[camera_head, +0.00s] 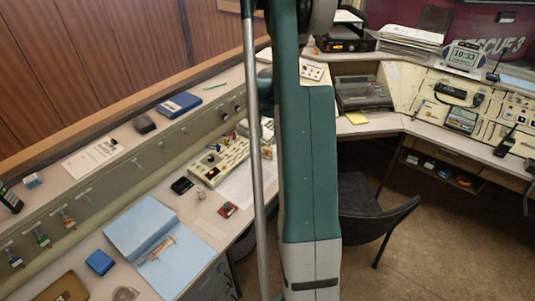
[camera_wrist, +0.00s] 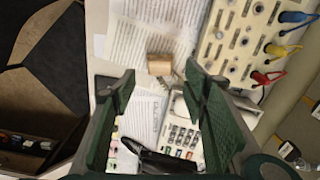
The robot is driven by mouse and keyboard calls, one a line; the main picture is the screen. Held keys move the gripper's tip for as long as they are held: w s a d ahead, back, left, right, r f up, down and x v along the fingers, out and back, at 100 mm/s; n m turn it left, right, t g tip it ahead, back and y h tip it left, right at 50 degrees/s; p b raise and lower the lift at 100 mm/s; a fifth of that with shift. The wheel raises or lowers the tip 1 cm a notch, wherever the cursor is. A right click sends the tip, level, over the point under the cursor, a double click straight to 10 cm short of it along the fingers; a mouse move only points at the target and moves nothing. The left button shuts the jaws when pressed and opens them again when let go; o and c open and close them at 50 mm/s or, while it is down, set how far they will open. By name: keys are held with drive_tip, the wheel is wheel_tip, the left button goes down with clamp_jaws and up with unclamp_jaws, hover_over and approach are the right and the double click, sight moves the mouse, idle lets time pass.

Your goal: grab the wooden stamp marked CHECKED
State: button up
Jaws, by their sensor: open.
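A small light wooden block (camera_wrist: 159,65), which looks like a wooden stamp, lies on printed sheets in the wrist view. No CHECKED marking can be read on it. My gripper (camera_wrist: 162,84) is open, with its two green fingers apart and nothing held between them. The block shows just beyond the fingertips, roughly centred between them. Whether they are level with it cannot be told.
A keypad phone (camera_wrist: 183,134) lies close below the block in the wrist view. A panel with coloured plugs (camera_wrist: 238,45) stands to the right, and printed sheets (camera_wrist: 150,30) lie above. In the head view, a blue folder (camera_head: 130,225) and a red pad (camera_head: 228,209) lie on the left desk.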

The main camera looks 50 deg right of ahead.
sight(267, 148)
drive_tip(key=shift+f, duration=0.1)
drive_tip(key=shift+f, duration=1.2)
drive_tip(key=shift+f, duration=0.1)
drive_tip(key=shift+d+f+b, duration=0.1)
drive_tip(key=shift+f+b, duration=0.5)
drive_tip(key=shift+f, duration=1.9)
drive_tip(key=shift+c, duration=0.6)
drive_tip(key=c, duration=0.9)
